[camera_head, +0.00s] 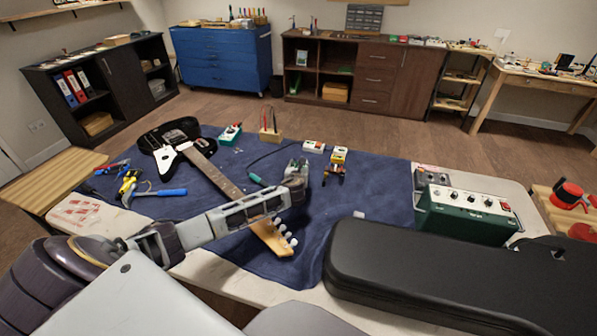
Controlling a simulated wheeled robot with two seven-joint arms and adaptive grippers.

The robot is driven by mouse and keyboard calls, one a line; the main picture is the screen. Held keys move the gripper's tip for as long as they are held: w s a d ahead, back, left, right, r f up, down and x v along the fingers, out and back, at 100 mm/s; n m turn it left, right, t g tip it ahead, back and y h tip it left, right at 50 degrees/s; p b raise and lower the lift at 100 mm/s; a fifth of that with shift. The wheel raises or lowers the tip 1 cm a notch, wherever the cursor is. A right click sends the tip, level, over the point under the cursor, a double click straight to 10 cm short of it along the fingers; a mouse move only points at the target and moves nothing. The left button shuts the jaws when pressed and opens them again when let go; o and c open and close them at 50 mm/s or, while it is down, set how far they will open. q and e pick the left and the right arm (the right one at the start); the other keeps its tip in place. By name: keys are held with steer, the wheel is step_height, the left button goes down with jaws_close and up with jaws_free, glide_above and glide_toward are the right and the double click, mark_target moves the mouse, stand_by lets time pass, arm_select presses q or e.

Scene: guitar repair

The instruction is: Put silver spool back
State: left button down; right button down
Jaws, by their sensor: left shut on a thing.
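My left gripper (297,168) reaches in from the lower left over the blue mat (370,195), above the guitar's neck end. It is shut on a small grey thing, apparently the silver spool, mostly hidden by the fingers. A wooden block with upright posts (270,136) stands on the mat beyond the gripper. I cannot tell whether a spool sits on it. My right gripper is not in view.
A black guitar (170,138) lies across the mat, its headstock (270,238) below my left arm. Pliers and a blue-handled tool (170,192) lie left. A green amplifier (465,212) and black case (430,270) fill the right.

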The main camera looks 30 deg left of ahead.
arm_select(q)
steer(key=shift+f, duration=0.7)
steer(key=c, duration=0.9)
jaws_free()
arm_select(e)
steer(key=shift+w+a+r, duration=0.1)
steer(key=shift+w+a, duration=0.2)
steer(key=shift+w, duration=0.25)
arm_select(q)
steer(key=shift+o, duration=0.2)
